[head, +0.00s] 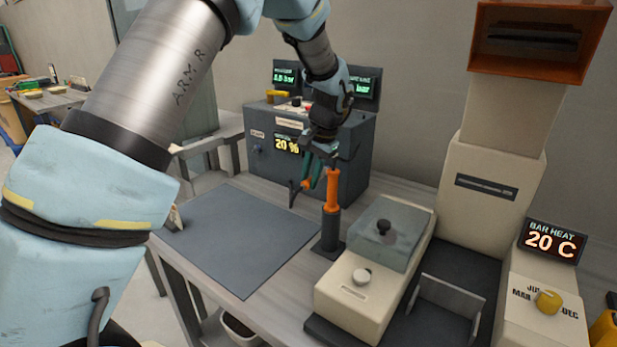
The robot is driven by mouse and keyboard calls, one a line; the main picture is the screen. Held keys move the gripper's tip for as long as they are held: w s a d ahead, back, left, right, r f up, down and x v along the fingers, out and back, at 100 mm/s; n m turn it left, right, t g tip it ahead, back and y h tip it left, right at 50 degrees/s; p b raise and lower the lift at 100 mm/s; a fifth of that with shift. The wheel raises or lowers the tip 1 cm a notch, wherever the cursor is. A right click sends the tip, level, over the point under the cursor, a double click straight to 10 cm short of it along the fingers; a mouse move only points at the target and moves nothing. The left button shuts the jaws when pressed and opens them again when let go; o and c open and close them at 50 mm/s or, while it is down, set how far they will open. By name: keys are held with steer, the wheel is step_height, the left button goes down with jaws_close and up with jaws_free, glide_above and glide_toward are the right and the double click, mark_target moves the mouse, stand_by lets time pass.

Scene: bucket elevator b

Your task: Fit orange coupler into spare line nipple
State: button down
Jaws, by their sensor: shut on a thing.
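My gripper (323,155) is at the end of my arm, above the table, in front of the dark control cabinet. It points down and is shut at the top of an upright orange piece (333,190), which looks like the orange coupler. Its lower end meets a dark upright post (331,232) on a small base; whether it is seated or only touching I cannot tell. A teal part (317,174) and a dark hooked part (293,192) hang just left of it. The jaw contact is small and partly hidden. I cannot clearly identify the spare line nipple.
A grey mat (235,240) lies clear to the left. The dark cabinet (350,150) with displays stands behind. A cream unit with a clear grey cover (385,235) is close on the right, beside a tall cream machine (490,190) with an orange hopper (487,50).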

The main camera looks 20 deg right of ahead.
steer(key=shift+w+d+p, duration=0.45)
steer(key=shift+d, duration=0.4)
steer(key=c, duration=0.7)
jaws_free()
steer(key=b+v, duration=0.2)
steer(key=v, duration=0.9)
steer(key=shift+f, duration=0.1)
